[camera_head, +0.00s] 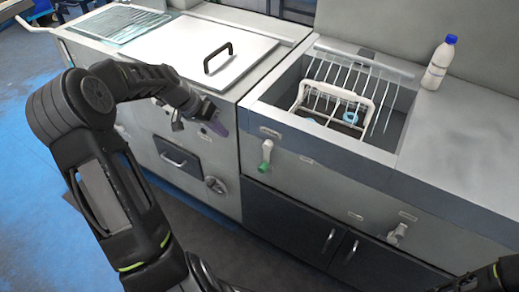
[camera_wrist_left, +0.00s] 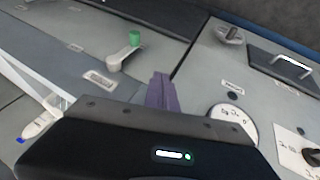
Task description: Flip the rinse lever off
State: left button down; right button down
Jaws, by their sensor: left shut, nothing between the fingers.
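A pale lever with a green tip (camera_head: 266,156) hangs on the front panel below the sink. It also shows in the left wrist view (camera_wrist_left: 123,54), with its green end toward the upper right. A second pale lever (camera_head: 397,234) is farther right on the same panel. The labels are too small to read, so I cannot tell which is the rinse lever. My left gripper (camera_head: 219,128) is left of the green-tipped lever and apart from it. Its purple fingers (camera_wrist_left: 161,92) are shut and empty. Only part of my right arm shows at the bottom right; its gripper is out of view.
A white bottle with a blue cap (camera_head: 439,64) stands on the right counter. A lid with a black handle (camera_head: 217,58) is at left. A round knob (camera_head: 215,185) is below my left gripper.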

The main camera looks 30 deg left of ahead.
aim_at(264, 159)
pick_arm(q)
jog(key=w+d+f+m+p, duration=0.1)
jog(key=w+d+f, duration=0.2)
jog(key=d+f, duration=0.6)
jog(key=shift+d+f+m+g+h, duration=0.3)
jog(key=shift+d+f+h, duration=0.05)
jog(key=shift+f+h, duration=0.1)
pick_arm(e)
jog(key=shift+v, duration=0.75)
